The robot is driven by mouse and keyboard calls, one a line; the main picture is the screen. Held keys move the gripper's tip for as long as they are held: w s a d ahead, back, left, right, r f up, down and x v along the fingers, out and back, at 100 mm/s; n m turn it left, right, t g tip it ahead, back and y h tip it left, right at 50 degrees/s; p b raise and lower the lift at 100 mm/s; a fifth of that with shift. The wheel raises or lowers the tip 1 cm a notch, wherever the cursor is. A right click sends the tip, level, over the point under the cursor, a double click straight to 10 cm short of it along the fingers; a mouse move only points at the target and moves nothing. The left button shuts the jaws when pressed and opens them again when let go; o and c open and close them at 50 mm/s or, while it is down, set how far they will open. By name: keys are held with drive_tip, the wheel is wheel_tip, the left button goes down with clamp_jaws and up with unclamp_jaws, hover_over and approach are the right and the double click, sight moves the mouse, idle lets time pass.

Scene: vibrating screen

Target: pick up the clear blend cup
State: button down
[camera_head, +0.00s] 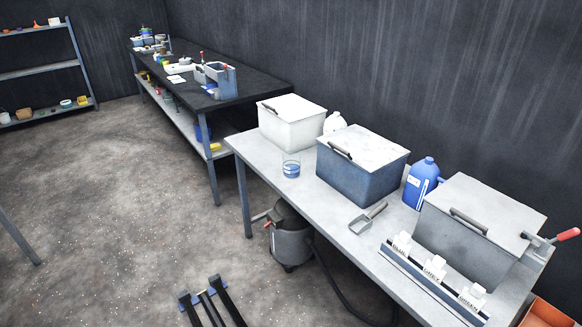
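The clear blend cup (291,168) stands upright on the light grey table near its left end. It looks see-through, with blue in its lower part; I cannot tell if that is a band or contents. My gripper (201,290) shows at the bottom of the view, over the floor in front of the table. Its two dark fingers are apart, with nothing visible between them. It is well away from the cup, lower and to the left in the picture.
A white lidded bin (290,126) stands behind the cup and a blue lidded bin (360,172) to its right. A metal scoop (366,219) lies in front. A grey bin (470,240) and blue jug (421,184) stand farther right. A canister vacuum (291,240) is under the table.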

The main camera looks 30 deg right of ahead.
idle(0.4)
unclamp_jaws()
